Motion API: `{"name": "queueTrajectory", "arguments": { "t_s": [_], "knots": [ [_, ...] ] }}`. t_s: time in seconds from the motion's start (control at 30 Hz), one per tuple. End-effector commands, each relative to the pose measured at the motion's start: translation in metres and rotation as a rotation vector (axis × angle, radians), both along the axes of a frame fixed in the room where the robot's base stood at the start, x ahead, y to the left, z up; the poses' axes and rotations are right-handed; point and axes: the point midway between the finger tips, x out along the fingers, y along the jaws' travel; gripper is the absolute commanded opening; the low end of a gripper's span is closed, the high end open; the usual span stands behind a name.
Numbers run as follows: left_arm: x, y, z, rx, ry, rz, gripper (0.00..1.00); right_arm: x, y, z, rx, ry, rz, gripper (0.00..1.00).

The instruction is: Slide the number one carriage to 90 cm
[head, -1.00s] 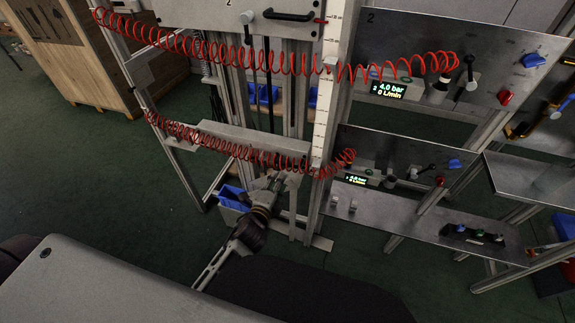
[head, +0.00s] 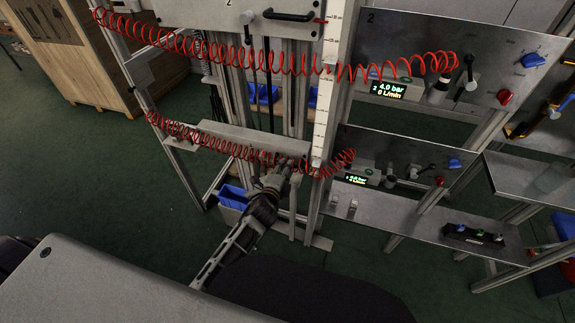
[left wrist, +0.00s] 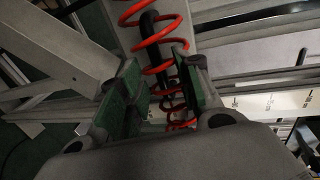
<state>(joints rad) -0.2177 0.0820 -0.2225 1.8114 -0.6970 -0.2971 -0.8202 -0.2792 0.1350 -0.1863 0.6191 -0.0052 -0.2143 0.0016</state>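The lower carriage (head: 225,137) is a grey plate across the vertical rails, partly hidden by a red coiled hose; no number is readable on it. The upper carriage (head: 205,12) is marked 2 and has a black handle (head: 287,15). My left gripper (head: 284,170) is at the lower right edge of the lower carriage. In the left wrist view, my left gripper (left wrist: 155,85) is open, its green-padded fingers on either side of a black bar-like handle (left wrist: 152,42) and red coil (left wrist: 172,22). Contact cannot be told. My right gripper is not in view.
A white scale (head: 322,115) runs up the right post, its figures too small to read. Panels with displays (head: 388,90) and knobs stand at right. A blue bin (head: 233,196) is low behind the rails. A wooden crate (head: 95,75) stands at left.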

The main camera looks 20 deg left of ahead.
Motion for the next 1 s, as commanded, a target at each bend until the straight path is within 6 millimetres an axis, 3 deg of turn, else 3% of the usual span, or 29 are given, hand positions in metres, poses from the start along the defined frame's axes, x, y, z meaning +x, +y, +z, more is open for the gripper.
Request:
{"name": "queueTrajectory", "arguments": {
  "t_s": [0.33, 0.8, 1.0],
  "knots": [
    [0.024, -0.001, -0.005, 0.001, -0.001, 0.001, 0.34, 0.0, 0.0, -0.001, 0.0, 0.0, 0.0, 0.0],
    [0.029, -0.001, -0.006, 0.0, 0.0, 0.0, 0.34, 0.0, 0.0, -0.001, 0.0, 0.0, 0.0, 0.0],
    [0.029, -0.001, -0.006, 0.0, 0.0, 0.0, 0.08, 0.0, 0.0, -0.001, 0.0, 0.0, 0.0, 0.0]
  ]
}}
